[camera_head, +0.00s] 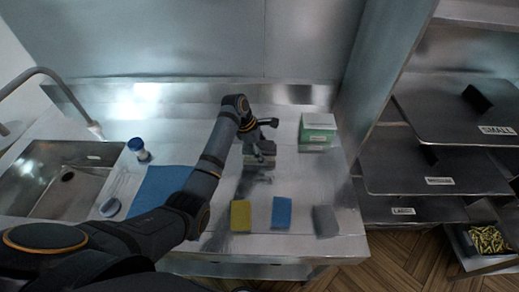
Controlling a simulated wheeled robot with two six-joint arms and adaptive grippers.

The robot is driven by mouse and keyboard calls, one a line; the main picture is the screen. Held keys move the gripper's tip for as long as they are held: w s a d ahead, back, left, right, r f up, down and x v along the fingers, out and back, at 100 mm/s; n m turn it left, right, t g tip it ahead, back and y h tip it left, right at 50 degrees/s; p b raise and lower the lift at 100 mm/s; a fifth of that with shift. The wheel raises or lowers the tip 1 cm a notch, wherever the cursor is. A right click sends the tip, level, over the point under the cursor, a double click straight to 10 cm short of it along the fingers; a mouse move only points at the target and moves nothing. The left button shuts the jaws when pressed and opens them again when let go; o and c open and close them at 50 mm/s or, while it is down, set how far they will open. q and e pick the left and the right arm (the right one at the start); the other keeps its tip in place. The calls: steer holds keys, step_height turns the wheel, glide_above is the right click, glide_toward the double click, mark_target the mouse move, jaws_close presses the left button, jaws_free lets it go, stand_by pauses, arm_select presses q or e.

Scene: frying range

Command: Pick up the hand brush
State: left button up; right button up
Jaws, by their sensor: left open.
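A small grey-blue item with a rounded end (110,206) lies on the steel counter between the sink and the blue cloth. It looks like the hand brush, but it is too small to be sure. My left arm reaches in from the lower left across the counter. My left gripper (261,157) is open over the middle of the counter, well to the right of that item, pointing down. Whether anything lies right under its fingers is hard to tell. My right gripper is not in view.
A sink (62,178) with a tap is at the left. A blue-capped container (139,150), a blue cloth (155,188), yellow (240,216), blue (281,213) and grey (325,221) pads, and a green-white box (318,128) are on the counter. Shelves (433,168) stand right.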

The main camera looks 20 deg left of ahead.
arm_select(q)
steer(key=shift+f, duration=0.1)
stand_by(0.4)
steer(key=c, duration=1.4)
steer(key=shift+o, duration=0.2)
